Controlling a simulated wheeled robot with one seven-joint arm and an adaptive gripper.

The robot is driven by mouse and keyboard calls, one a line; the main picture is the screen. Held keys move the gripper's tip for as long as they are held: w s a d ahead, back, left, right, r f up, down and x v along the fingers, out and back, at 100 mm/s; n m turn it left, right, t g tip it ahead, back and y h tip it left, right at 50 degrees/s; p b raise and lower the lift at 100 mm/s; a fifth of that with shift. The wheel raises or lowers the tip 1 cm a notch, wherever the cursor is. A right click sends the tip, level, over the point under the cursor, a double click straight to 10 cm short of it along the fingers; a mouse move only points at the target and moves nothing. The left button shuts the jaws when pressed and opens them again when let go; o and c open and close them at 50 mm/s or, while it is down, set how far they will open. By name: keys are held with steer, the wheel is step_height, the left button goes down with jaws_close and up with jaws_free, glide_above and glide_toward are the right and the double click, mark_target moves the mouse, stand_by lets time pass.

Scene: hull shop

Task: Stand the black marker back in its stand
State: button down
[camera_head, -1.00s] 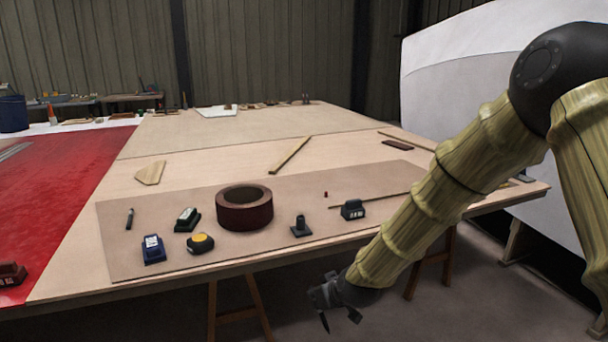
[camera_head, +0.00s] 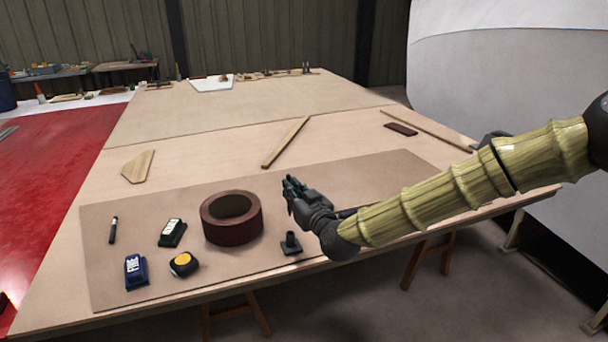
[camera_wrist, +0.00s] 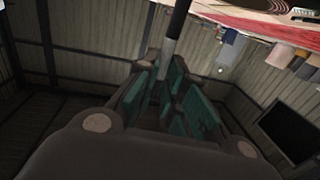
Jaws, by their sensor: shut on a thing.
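My gripper (camera_head: 291,192) is above the mat, just behind the stand in the picture. In the wrist view my gripper (camera_wrist: 163,95) has its teal-padded fingers shut on a slim black marker (camera_wrist: 171,44) with a white band. The marker sticks out past the fingers toward the top of that view; its lower part is hidden between them. In the head view I cannot make it out. The small black stand (camera_head: 291,243), a short upright tube on a square base, is on the mat near the table's front edge. Its tube looks empty.
On the mat (camera_head: 150,300) are a brown tape roll (camera_head: 232,232), a yellow-black tape measure (camera_head: 184,264), a blue block (camera_head: 136,271), a dark block (camera_head: 172,232) and another dark pen-like thing (camera_head: 113,230). Wooden pieces lie behind. My forearm hides the mat's right front.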

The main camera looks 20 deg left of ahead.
steer(key=shift+f+b, duration=1.5)
steer(key=shift+f, duration=1.05)
steer(key=shift+f+b, duration=1.3)
steer(key=shift+f, duration=0.5)
stand_by(3.7)
